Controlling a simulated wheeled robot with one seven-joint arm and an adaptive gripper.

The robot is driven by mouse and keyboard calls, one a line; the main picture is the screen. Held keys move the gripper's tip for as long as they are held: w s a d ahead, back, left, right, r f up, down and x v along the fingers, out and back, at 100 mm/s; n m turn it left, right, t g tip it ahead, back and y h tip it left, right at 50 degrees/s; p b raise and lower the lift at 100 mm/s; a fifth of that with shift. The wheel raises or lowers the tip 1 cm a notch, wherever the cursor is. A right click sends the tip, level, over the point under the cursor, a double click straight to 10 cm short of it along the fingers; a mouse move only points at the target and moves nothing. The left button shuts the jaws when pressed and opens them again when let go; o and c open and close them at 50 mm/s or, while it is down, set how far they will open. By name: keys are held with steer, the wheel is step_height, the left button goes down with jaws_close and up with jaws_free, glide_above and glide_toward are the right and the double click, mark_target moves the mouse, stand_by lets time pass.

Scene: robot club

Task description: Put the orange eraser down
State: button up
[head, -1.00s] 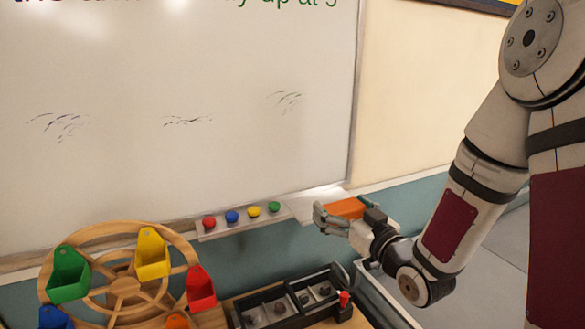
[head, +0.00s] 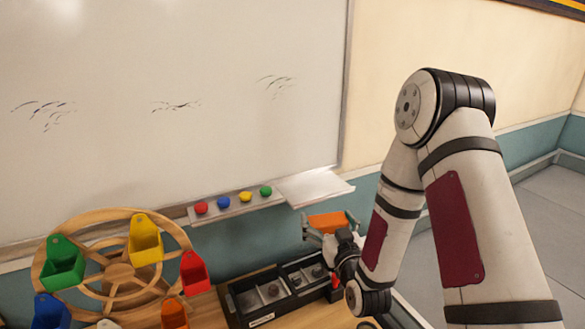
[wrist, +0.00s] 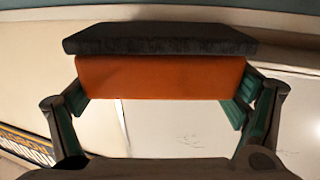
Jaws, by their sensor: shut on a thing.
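The orange eraser (head: 329,223) is an orange block with a dark felt side, which shows in the wrist view (wrist: 160,78). My gripper (head: 326,230) is shut on it, with one finger at each end of the block in the wrist view (wrist: 160,100). In the head view the eraser is held in the air, below and in front of the white ledge (head: 312,188) at the right end of the whiteboard tray. It looks apart from the ledge. The far finger is partly hidden in the head view.
The whiteboard (head: 170,90) has faint dark marks. Red, blue, yellow and green magnets (head: 201,208) sit on its tray left of the ledge, which is bare. Below are a black compartment box (head: 240,307) and a wooden wheel (head: 120,268) with coloured bins.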

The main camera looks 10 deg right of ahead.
steer(key=s+r+n+y+p, duration=0.2)
steer(key=s+r+n+y, duration=0.15)
steer(key=r, duration=0.85)
steer(key=shift+m+g+y, duration=0.35)
steer(key=shift+g+y, duration=0.05)
steer(key=shift+y, duration=0.05)
steer(key=w, duration=0.5)
steer(key=w+f, duration=0.1)
steer(key=w, duration=0.4)
steer(key=w+f, duration=0.1)
steer(key=w, duration=0.4)
steer(key=shift+w, duration=0.3)
steer(key=shift+w+f+p, duration=0.15)
steer(key=shift+f+p, duration=0.4)
steer(key=shift+f, duration=1.15)
steer(key=shift+f, duration=0.2)
steer(key=o, duration=0.9)
steer(key=shift+r, duration=0.1)
